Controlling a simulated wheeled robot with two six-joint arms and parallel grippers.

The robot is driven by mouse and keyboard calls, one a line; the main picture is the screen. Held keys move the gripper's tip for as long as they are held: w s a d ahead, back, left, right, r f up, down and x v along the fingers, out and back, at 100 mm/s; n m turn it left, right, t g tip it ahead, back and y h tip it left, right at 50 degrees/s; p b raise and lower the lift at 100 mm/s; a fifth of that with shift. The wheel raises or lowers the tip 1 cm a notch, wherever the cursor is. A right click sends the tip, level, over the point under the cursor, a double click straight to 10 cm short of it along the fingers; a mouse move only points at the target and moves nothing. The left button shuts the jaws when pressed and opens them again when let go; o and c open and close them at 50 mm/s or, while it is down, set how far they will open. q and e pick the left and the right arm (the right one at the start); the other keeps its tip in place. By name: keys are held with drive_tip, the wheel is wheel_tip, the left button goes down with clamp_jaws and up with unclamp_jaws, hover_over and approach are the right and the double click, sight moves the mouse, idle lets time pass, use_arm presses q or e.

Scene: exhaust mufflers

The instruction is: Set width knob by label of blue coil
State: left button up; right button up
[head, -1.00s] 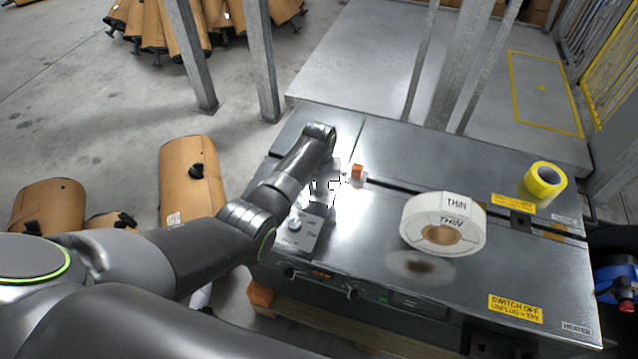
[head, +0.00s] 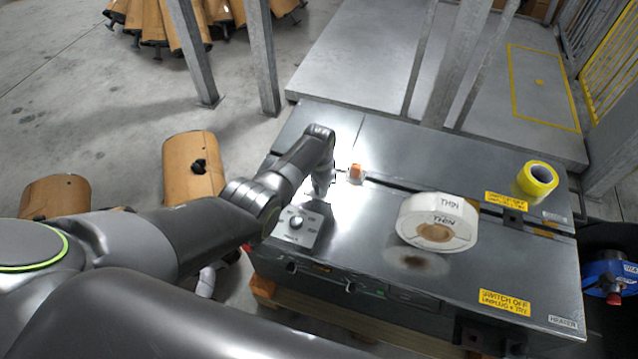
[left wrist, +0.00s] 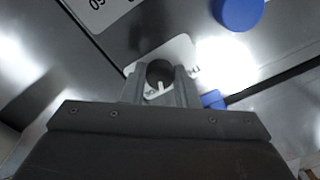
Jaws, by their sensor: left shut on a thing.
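A thick coil (head: 437,222) lies on the dark grey machine top; it looks white with a brown core and bears the label THIN. My left gripper (head: 321,188) points down at the machine's left part, in glare. In the left wrist view, my left gripper (left wrist: 160,88) is shut on a dark round knob (left wrist: 159,70) with a pale pointer, on a white plate (left wrist: 178,50). The plate's marks are mostly hidden by the fingers. A second knob (head: 296,221) on a numbered plate stands nearer, untouched. My right gripper is not in view.
A yellow tape roll (head: 541,179) lies at the far right. The left wrist view shows a blue disc (left wrist: 238,11) and small blue block (left wrist: 213,100). Metal posts (head: 268,60) rise behind.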

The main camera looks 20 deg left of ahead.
use_arm(q)
drive_tip(key=shift+w+m+p, duration=0.1)
drive_tip(key=shift+m+p, duration=0.2)
drive_tip(key=shift+m, duration=1.7)
drive_tip(key=o, duration=1)
drive_tip(key=shift+r, duration=0.1)
